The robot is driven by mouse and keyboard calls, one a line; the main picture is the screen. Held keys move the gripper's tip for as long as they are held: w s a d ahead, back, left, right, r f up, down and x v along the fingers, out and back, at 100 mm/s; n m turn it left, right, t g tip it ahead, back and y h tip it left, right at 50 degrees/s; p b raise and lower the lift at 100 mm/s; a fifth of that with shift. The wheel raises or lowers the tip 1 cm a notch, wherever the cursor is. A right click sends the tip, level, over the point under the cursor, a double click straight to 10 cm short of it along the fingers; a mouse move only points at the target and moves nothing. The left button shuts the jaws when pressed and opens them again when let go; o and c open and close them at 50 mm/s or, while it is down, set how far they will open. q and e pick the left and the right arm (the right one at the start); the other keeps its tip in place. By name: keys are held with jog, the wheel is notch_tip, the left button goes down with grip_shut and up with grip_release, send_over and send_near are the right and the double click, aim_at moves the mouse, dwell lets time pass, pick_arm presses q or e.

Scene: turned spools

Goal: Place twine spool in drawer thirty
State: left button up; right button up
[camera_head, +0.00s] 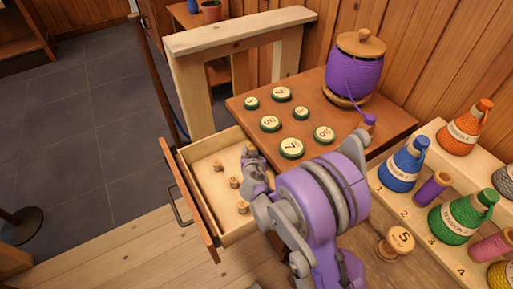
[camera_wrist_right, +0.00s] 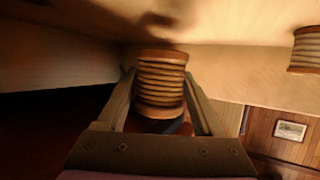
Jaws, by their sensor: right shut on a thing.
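The twine spool (camera_wrist_right: 161,85), tan windings between two brown wooden ends, stands between the two fingers of my right gripper (camera_wrist_right: 160,105) in the right wrist view. The gripper is shut on it. In the head view the right gripper (camera_head: 253,168) is over the right side of an open drawer (camera_head: 205,218), and the arm hides part of the drawer. Small spools (camera_head: 234,183) stand inside the drawer. Another wound spool (camera_wrist_right: 306,50) shows at the upper right of the wrist view. No drawer number is legible. My left gripper is not in view.
The table (camera_head: 390,118) beside the drawer bears a large purple-wound spool (camera_head: 355,75) and several green-rimmed number discs (camera_head: 291,148). A rack (camera_head: 400,202) with coloured cones is at the right. A wooden spool marked 5 (camera_head: 400,238) stands in front of it.

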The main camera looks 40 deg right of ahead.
jog(key=shift+a+r, duration=0.1)
jog(key=shift+a, duration=0.1)
jog(key=shift+f+b, duration=0.4)
jog(key=shift+f, duration=0.25)
jog(key=o, duration=1.4)
jog(key=shift+r, duration=0.1)
jog(key=shift+r+p, duration=0.3)
jog(key=shift+r, duration=0.05)
jog(key=shift+s+r+p, duration=0.1)
jog(key=shift+r+p, duration=0.25)
jog(key=shift+r, duration=0.15)
jog(key=v, duration=0.4)
jog(key=p+v, duration=0.1)
jog(key=v, duration=0.2)
jog(key=shift+s+a+f, duration=0.1)
jog(key=shift+a+f, duration=0.05)
jog(key=shift+f, duration=0.1)
